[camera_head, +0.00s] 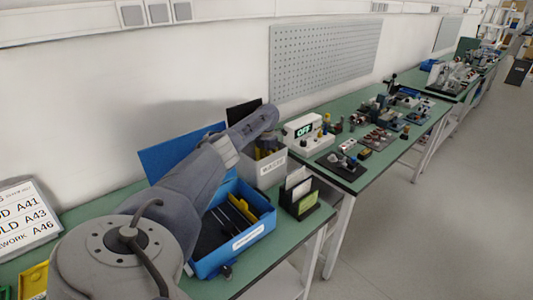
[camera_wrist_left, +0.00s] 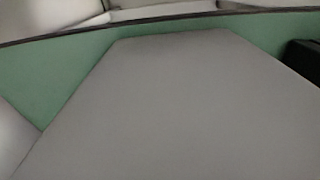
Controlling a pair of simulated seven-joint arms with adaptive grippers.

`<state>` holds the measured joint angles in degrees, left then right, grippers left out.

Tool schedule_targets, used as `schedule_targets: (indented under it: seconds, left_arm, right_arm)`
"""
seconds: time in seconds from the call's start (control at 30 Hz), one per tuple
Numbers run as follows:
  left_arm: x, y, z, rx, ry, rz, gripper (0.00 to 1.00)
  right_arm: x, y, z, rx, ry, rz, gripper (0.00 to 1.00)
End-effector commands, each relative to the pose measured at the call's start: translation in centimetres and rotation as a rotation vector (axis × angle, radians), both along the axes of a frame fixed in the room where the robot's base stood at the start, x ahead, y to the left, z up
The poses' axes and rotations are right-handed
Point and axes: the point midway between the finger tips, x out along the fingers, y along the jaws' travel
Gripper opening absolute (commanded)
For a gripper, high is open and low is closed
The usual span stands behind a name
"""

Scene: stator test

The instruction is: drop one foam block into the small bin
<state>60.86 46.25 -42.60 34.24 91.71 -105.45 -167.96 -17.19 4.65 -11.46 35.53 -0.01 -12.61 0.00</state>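A small light-grey bin (camera_head: 266,171) with a white label on its front stands on the green bench behind the blue box. Dark and yellowish shapes show at its top, too small to identify. No foam block can be made out for certain. One grey arm of mine crosses the head view from the lower left, and its far end is above and beside the bin. No gripper fingers can be made out in either view. In the left wrist view a large plain grey surface (camera_wrist_left: 170,110) fills most of the picture close up; I cannot tell what it is.
A blue open box (camera_head: 233,243) with yellow and dark items stands in front of the bin. A black card holder (camera_head: 298,201) is to its right, and a white device (camera_head: 307,133) reading OFF stands beyond. A sign (camera_head: 28,216) is at the left. The floor at right is clear.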

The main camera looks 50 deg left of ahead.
Motion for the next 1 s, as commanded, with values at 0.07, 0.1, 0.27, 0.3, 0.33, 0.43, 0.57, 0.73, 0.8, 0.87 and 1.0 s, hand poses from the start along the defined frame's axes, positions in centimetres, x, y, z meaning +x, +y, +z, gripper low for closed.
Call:
schedule_targets:
  seconds: [0.07, 0.1, 0.27, 0.3, 0.33, 0.43, 0.57, 0.73, 0.8, 0.87, 1.0]
  left_arm:
    - [0.0, 0.0, 0.0, 0.000, 0.000, 0.000, 0.47]
    - [0.0, 0.0, 0.0, 0.000, 0.000, 0.000, 0.52]
    - [0.0, 0.0, 0.0, 0.000, 0.000, 0.000, 0.53]
    - [0.0, 0.0, 0.0, 0.000, 0.000, 0.000, 0.53]
    - [0.0, 0.0, 0.0, 0.000, 0.000, 0.000, 0.53]
    - [0.0, 0.0, 0.3, 0.000, 0.000, 0.000, 0.53]
    - [0.1, 0.1, 1.6, 0.000, -0.003, 0.000, 0.53]
    - [0.1, 0.0, 4.5, 0.000, -0.004, -0.002, 0.53]
    - [0.1, 0.1, 5.7, 0.000, -0.004, 0.000, 0.53]
    - [0.1, 0.1, 6.8, 0.001, -0.004, 0.000, 0.53]
    - [0.1, 0.0, 8.9, 0.000, -0.003, -0.001, 0.53]
  right_arm:
    - [0.0, 0.0, 0.0, 0.000, 0.000, 0.000, 0.00]
    - [0.0, 0.0, 0.0, 0.000, 0.000, 0.000, 0.00]
    - [0.0, 0.0, 0.0, 0.000, 0.000, 0.000, 0.00]
    - [0.0, 0.0, 0.0, 0.000, 0.000, 0.000, 0.00]
    - [0.0, 0.0, 0.0, 0.000, 0.000, 0.000, 0.00]
    - [0.0, 0.0, 0.0, 0.000, 0.000, -0.001, 0.00]
    - [0.0, 0.1, 0.0, 0.001, 0.000, -0.001, 0.00]
    - [0.0, 0.1, 0.0, 0.001, 0.000, -0.001, 0.00]
    - [0.0, 0.1, 0.0, 0.001, 0.000, -0.001, 0.00]
    - [0.0, 0.1, 0.0, 0.001, 0.000, -0.001, 0.00]
    - [0.0, 0.1, 0.0, 0.001, 0.000, -0.001, 0.00]
